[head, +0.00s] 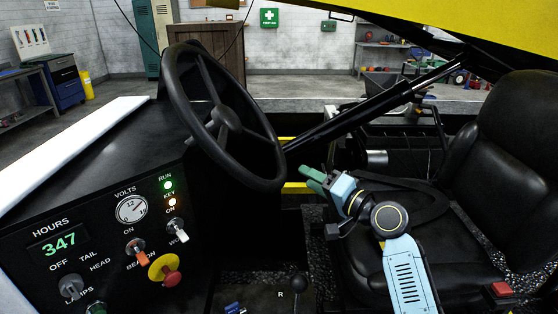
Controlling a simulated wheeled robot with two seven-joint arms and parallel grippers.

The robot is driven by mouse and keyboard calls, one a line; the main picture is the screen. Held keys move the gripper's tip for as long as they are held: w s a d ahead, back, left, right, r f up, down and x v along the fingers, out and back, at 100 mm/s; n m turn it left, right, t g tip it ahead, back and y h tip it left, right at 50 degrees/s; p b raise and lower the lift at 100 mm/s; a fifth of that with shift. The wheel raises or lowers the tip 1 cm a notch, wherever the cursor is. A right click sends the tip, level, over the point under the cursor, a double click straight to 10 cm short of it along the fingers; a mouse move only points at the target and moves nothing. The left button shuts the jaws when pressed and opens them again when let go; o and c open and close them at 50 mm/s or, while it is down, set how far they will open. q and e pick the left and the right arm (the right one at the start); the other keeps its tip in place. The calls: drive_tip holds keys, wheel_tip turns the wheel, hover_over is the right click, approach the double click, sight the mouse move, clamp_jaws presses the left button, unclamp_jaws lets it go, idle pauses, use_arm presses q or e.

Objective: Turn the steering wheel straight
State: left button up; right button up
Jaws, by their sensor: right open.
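The black steering wheel (226,121) stands tilted on its column left of centre, with its hub and spokes in view. I cannot tell from this view how far it is turned. My right gripper (312,180) has green fingertips and is at the lower right of the rim, just beyond it in the picture. It is open and holds nothing that I can see. I cannot tell whether a fingertip touches the rim; a small gap shows between them. My left gripper is out of view.
A black dash panel with switches, a voltmeter (131,208) and a red stop button (165,269) is at the lower left. A black seat (518,150) is at the right. A dark strut rises right of the wheel.

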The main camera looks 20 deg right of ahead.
sight(281, 163)
drive_tip(key=x, duration=1)
drive_tip(key=shift+w+a, duration=0.2)
drive_tip(key=shift+w, duration=0.1)
clamp_jaws()
